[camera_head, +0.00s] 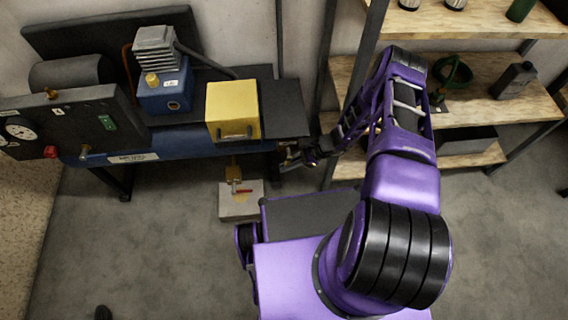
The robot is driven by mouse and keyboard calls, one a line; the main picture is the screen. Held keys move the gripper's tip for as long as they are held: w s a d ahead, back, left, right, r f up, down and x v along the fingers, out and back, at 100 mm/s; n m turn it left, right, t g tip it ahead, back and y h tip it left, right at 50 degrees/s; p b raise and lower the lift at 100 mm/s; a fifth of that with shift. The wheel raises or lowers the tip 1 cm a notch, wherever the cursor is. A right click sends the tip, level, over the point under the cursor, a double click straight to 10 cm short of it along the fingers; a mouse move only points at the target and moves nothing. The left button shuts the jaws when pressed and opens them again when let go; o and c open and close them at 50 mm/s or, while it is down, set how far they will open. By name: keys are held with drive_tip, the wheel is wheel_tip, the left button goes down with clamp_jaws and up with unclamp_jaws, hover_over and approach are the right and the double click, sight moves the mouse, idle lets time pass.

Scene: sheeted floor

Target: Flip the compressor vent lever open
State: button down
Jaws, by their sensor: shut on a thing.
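The compressor has a long blue tank (190,143), with a dark panel (80,118) at left. A small valve with a red lever (242,190) shows below the tank, over a pale block (240,208). I take this to be the vent lever; its exact setting is too small to tell. My gripper (284,160) is at the right end of the tank, above and right of the red lever in the picture. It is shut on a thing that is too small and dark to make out. The red lever shows apart from the fingers.
A yellow box (233,110) and a blue motor unit (165,92) sit on top of the compressor. A wooden shelf (475,88) with bottles and a green container (455,75) stands at right, behind my arm.

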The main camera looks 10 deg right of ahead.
drive_tip(key=shift+d, duration=0.15)
idle(0.4)
drive_tip(key=c, duration=0.9)
unclamp_jaws()
drive_tip(key=shift+c, duration=0.2)
drive_tip(key=p+v, duration=0.1)
drive_tip(key=v, duration=1.6)
drive_tip(key=shift+r, duration=0.35)
